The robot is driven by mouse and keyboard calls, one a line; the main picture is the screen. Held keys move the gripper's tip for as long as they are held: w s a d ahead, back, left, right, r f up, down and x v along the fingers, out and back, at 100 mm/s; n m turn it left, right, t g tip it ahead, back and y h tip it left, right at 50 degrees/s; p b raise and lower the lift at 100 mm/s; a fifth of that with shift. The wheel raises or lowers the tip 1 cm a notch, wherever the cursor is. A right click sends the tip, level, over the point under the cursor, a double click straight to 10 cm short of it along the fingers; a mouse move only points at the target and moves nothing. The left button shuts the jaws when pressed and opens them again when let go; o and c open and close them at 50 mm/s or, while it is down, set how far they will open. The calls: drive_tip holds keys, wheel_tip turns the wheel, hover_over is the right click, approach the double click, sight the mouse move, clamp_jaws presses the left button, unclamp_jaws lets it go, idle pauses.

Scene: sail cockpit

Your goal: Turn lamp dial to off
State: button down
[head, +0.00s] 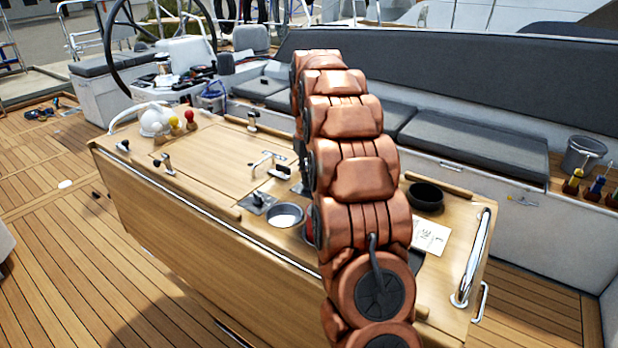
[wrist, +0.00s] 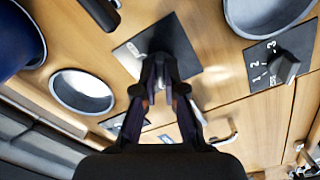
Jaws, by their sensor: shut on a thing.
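My gripper (wrist: 166,72) is at a dark square plate (wrist: 170,27) on the wooden cockpit table in the wrist view. Its fingers are shut on a dial knob at this plate, mostly hidden between them. A pale label lies at the plate's left corner; I cannot read it. A second dial (wrist: 285,68), marked 1, 2, 3, stands free to the right and also shows in the head view (head: 257,199). Which one is the lamp dial cannot be read. In the head view my arm hides the gripper and the held knob.
The table (head: 205,165) holds a round metal recess (head: 285,215), a dark round holder (head: 426,195), a white card (head: 430,236), latches and a chrome rail (head: 472,258). Red and yellow knobs (head: 183,120) stand at the far left end. Open deck lies at the left.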

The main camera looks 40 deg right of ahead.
drive_tip(key=c, duration=1.3)
unclamp_jaws()
drive_tip(key=shift+o, duration=0.2)
drive_tip(key=shift+r, duration=0.1)
wheel_tip(320, 180, up, 7)
drive_tip(key=shift+f, duration=0.2)
drive_tip(key=shift+r, duration=0.35)
